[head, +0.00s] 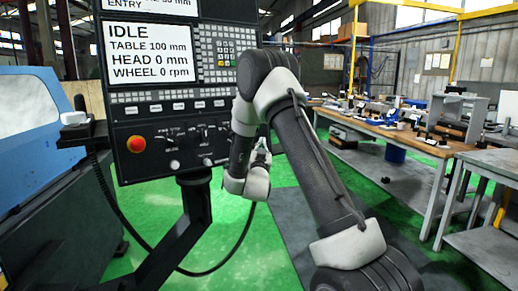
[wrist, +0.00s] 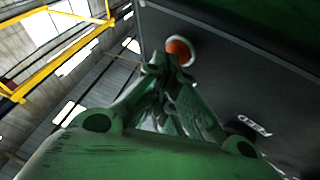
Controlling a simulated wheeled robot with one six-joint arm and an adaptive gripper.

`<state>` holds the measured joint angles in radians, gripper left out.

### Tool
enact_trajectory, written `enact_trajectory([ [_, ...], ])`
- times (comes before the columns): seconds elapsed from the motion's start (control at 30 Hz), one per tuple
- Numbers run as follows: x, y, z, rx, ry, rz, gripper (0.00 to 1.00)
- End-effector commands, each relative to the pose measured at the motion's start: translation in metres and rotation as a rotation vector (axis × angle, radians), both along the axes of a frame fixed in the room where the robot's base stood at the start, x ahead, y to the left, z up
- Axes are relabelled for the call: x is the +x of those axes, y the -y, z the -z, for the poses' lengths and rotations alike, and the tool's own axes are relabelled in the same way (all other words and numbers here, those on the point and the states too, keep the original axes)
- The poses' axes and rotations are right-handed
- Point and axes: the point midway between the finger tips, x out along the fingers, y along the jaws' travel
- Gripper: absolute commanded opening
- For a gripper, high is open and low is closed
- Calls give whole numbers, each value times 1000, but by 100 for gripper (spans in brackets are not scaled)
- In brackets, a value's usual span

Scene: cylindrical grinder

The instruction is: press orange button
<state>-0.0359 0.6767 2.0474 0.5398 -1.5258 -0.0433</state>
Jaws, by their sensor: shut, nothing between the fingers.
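The panel's screen (head: 150,55) reads IDLE, with rows of keys and knobs below. A blue machine cover (head: 40,130) stands at the left. A wooden workbench (head: 415,138) with tools and a grey table (head: 492,165) stand at the right. Green floor lies between.

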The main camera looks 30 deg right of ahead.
Motion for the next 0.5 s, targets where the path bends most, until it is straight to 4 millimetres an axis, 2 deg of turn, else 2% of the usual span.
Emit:
enact_trajectory([
  [0.5, -16, 2, -3, 0, 0, 0, 0],
])
